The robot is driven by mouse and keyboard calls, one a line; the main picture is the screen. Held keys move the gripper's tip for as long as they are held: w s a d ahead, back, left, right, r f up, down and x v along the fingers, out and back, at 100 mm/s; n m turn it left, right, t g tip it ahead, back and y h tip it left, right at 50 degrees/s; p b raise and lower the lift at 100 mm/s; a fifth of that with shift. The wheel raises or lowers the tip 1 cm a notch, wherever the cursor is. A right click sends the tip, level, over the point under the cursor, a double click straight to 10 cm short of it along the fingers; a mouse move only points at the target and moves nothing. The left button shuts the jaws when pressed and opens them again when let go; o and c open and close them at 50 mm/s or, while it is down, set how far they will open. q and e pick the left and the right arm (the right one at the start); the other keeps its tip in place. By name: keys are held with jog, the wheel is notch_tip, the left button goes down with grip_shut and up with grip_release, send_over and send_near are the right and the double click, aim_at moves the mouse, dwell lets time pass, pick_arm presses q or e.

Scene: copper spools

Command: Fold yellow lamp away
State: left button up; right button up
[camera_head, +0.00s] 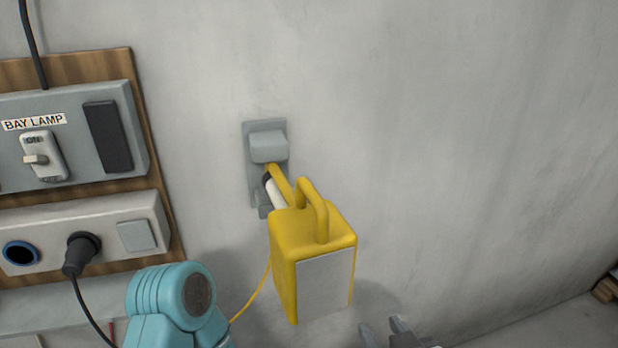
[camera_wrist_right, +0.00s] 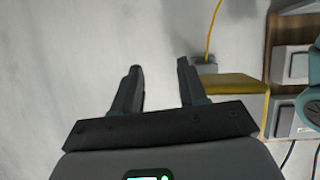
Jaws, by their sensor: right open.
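The yellow lamp (camera_head: 312,250) is a boxy yellow body with a pale front panel and a loop handle on top. It hangs out from a grey wall bracket (camera_head: 267,148) on a yellow and white arm. A yellow cord runs down from it. My right gripper (camera_head: 382,326) is at the bottom edge, below and right of the lamp, apart from it. In the right wrist view the gripper (camera_wrist_right: 158,64) is open with nothing between its fingers. Part of the yellow lamp (camera_wrist_right: 232,88) shows right of the fingers there. My left gripper is not in view.
A wooden board at left bears a grey switch box (camera_head: 60,135) labelled BAY LAMP and a socket box (camera_head: 85,240) with a black plug (camera_head: 80,254). My teal arm link is in front, lower left. The wall right of the lamp is clear.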

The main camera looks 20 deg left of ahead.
jog(key=s+a+r+n+t+y+p, duration=0.1)
jog(key=s+r, duration=0.2)
jog(key=r, duration=0.5)
jog(key=s+a+r+n+t+y+p, duration=0.1)
jog(key=s+r+y, duration=0.15)
jog(key=r, duration=0.45)
jog(key=n+y, duration=0.2)
send_near(318, 205)
jog(key=shift+h, duration=0.25)
jog(key=b+x, duration=0.1)
jog(key=x, duration=1.1)
jog(key=shift+w+a+f, duration=0.2)
jog(key=shift+w, duration=0.1)
jog(key=shift+w+a, duration=0.15)
jog(key=shift+w, duration=0.25)
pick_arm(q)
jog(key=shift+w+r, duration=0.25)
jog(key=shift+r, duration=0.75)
pick_arm(e)
jog(key=shift+s, duration=0.1)
jog(key=shift+s+m, duration=0.1)
jog(key=shift+m, duration=0.2)
grip_shut()
